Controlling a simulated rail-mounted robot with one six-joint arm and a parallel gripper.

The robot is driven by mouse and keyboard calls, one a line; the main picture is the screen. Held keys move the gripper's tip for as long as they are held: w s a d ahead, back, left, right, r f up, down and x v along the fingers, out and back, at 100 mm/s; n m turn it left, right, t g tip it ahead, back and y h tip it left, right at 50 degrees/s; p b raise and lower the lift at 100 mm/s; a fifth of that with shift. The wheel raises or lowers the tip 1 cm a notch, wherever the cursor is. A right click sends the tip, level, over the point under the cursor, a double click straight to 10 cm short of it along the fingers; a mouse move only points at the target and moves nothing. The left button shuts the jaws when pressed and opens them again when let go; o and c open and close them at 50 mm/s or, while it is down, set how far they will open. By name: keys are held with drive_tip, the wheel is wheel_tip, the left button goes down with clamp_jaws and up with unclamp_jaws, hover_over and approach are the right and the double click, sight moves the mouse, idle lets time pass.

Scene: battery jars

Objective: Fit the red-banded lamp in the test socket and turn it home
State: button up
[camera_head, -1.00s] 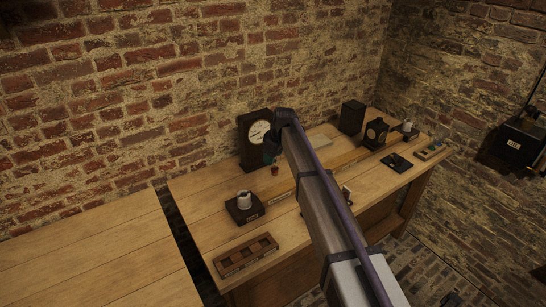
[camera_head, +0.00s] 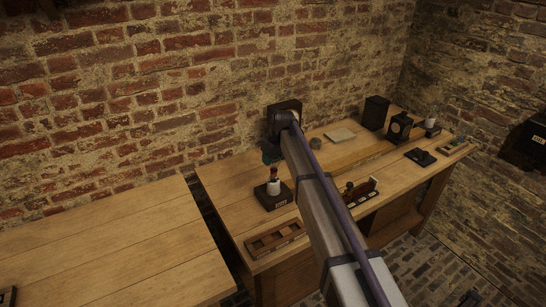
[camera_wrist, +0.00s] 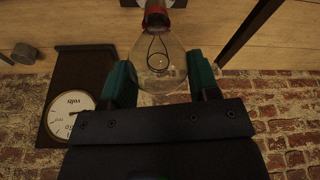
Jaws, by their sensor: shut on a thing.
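The red-banded lamp is a clear glass bulb (camera_wrist: 160,65) with a red band (camera_wrist: 156,16) at its neck. In the wrist view my gripper (camera_wrist: 163,80) is shut on the glass between its two teal fingers, with the lamp's neck pointing away from the palm. In the head view the lamp (camera_head: 273,173) hangs upright, directly above the white test socket (camera_head: 273,188) on its dark labelled block (camera_head: 280,201). I cannot tell whether the lamp's base touches the socket. My arm partly covers the bench.
A dark wooden tray (camera_head: 275,241) lies at the front left of the bench. A voltmeter (camera_wrist: 70,110) stands by the brick wall, mostly hidden in the head view. A small rack (camera_head: 360,189) is right of my arm. Dark boxes (camera_head: 376,112) stand farther right.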

drive_tip(key=shift+f+b, duration=0.3)
drive_tip(key=shift+f, duration=0.45)
drive_tip(key=shift+f+b, duration=0.65)
drive_tip(key=shift+f+b, duration=0.3)
drive_tip(key=shift+b, duration=0.05)
drive_tip(key=shift+f, duration=0.25)
idle(0.3)
drive_tip(key=m+h, duration=0.1)
drive_tip(key=m, duration=0.4)
drive_tip(key=shift+m+t, duration=0.4)
drive_tip(key=m, duration=0.2)
drive_tip(key=m+h, duration=0.1)
drive_tip(key=m, duration=0.1)
drive_tip(key=shift+d+m+h, duration=0.1)
drive_tip(key=shift+m+h, duration=0.2)
drive_tip(key=shift+d+m+h, duration=0.1)
drive_tip(key=shift+m+h, duration=0.2)
drive_tip(key=shift+m, duration=0.9)
